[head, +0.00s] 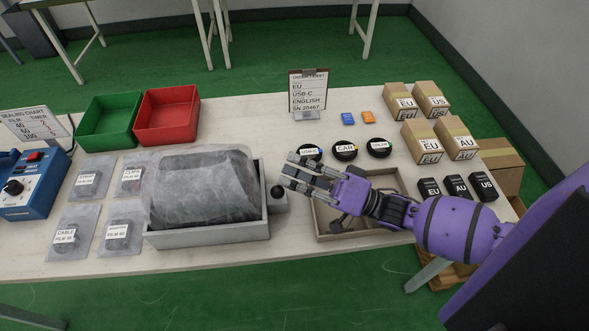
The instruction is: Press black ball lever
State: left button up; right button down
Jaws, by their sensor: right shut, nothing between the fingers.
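The black ball lever (277,191) stands on a small grey block at the right side of a grey machine (209,232) covered with clear film. My purple right arm comes in from the right. My right gripper (287,172) is shut and empty, just to the right of and slightly beyond the black ball in the picture. It appears apart from the ball, though its height above it is hard to judge. My left gripper is not in view.
An open tray (322,222) lies under my right arm. Black round cable coils (344,150) lie behind it. Cartons (420,142) and black boxes (457,187) stand at the right. Green (107,123) and red (167,117) bins, bagged parts and a blue control box (32,183) are at the left.

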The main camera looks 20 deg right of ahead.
notch_tip(320, 180, up, 10)
dwell(0.6)
dwell(0.4)
